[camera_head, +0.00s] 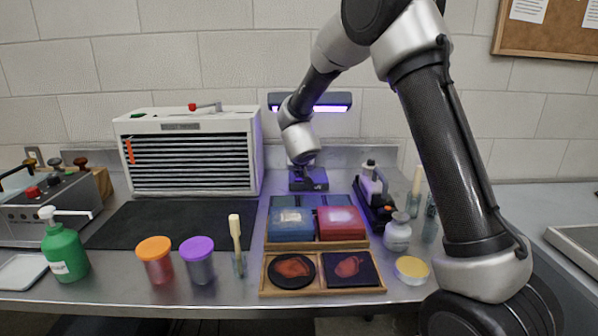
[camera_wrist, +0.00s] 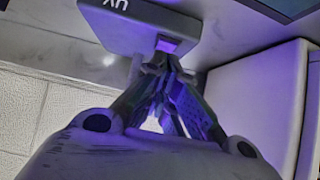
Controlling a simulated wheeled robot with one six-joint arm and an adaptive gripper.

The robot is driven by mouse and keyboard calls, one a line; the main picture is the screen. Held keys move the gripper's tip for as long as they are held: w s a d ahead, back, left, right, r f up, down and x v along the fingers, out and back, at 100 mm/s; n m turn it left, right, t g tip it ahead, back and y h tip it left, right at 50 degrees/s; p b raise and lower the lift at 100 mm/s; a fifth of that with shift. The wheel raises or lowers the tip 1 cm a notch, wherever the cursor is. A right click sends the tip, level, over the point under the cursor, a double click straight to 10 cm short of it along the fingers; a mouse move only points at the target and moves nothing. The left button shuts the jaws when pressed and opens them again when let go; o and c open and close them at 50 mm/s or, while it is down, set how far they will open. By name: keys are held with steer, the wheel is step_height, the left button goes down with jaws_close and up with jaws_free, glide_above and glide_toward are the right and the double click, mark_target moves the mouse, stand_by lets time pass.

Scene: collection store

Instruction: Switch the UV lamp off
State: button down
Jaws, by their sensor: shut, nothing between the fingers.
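The UV lamp has a dark hooded head (camera_head: 338,99) with a glowing violet strip under it, so it is lit. Its dark base (camera_head: 308,184) stands on the bench at the back. In the wrist view, the base (camera_wrist: 140,24) shows a "UV" label and a small violet-lit switch (camera_wrist: 168,43) on its edge. My gripper (camera_head: 304,161) is over the lamp base in the head view. In the wrist view, my gripper's fingertips (camera_wrist: 161,62) are together and empty, close to the switch. I cannot tell whether they touch it. My arm hides part of the lamp.
A white slatted cabinet (camera_head: 190,150) stands to the left of the lamp. In front are a wooden tray (camera_head: 262,274) with dark dishes, and blue (camera_head: 290,224) and red (camera_head: 341,223) boxes. Bottles and a dark device (camera_head: 378,208) stand at right. A black mat (camera_head: 150,225) lies clear at left.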

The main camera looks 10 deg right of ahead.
steer(key=v, duration=0.9)
steer(key=shift+r, duration=0.2)
steer(key=w+r, duration=0.2)
steer(key=r, duration=0.1)
steer(key=shift+w+d+r, duration=0.1)
steer(key=shift+w+d, duration=0.1)
steer(key=x, duration=1)
step_height(320, 180, down, 3)
steer(key=shift+w+r, duration=0.1)
steer(key=shift+w+f, duration=0.1)
steer(key=shift+f, duration=0.55)
